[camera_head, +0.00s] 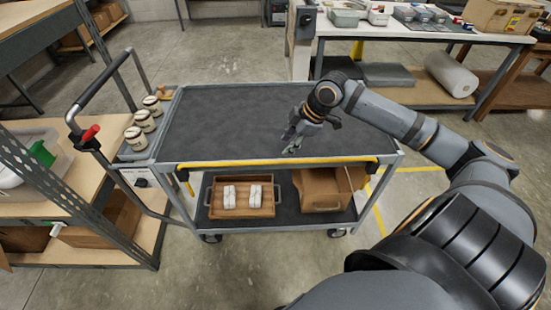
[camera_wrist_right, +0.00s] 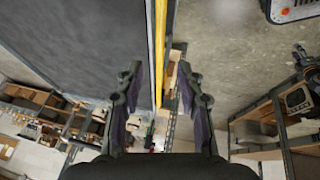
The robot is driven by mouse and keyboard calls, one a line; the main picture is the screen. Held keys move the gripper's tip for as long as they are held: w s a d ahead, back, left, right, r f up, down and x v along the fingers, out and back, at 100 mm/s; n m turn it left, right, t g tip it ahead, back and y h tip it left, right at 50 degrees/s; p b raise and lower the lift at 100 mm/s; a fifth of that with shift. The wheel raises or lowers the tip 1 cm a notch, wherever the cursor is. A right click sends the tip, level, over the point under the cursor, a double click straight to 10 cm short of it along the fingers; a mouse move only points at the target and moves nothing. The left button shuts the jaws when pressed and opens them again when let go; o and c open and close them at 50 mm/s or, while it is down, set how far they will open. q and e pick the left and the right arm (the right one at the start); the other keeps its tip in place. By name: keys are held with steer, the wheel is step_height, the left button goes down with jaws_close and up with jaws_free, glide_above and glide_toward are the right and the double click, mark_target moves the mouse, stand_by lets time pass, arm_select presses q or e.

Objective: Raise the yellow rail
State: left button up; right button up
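The yellow rail (camera_head: 270,162) runs along the near edge of the grey cart's top deck, level with that edge, with short yellow arms bent down at both ends. It also shows in the wrist view (camera_wrist_right: 159,50) as a thin upright strip beside the dark deck. My right gripper (camera_head: 291,147) is over the near part of the deck, just short of the rail in the picture. In the wrist view its two fingers (camera_wrist_right: 158,85) are spread apart, with the rail's line running into the gap between them. Nothing is held. My left gripper is not in view.
Shelving (camera_head: 90,215) stands close at left; a worktable (camera_head: 420,30) stands behind.

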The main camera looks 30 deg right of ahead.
mark_target(273, 161)
steer(key=x, duration=1)
steer(key=shift+f+b, duration=0.1)
steer(key=shift+b, duration=0.3)
jaws_close()
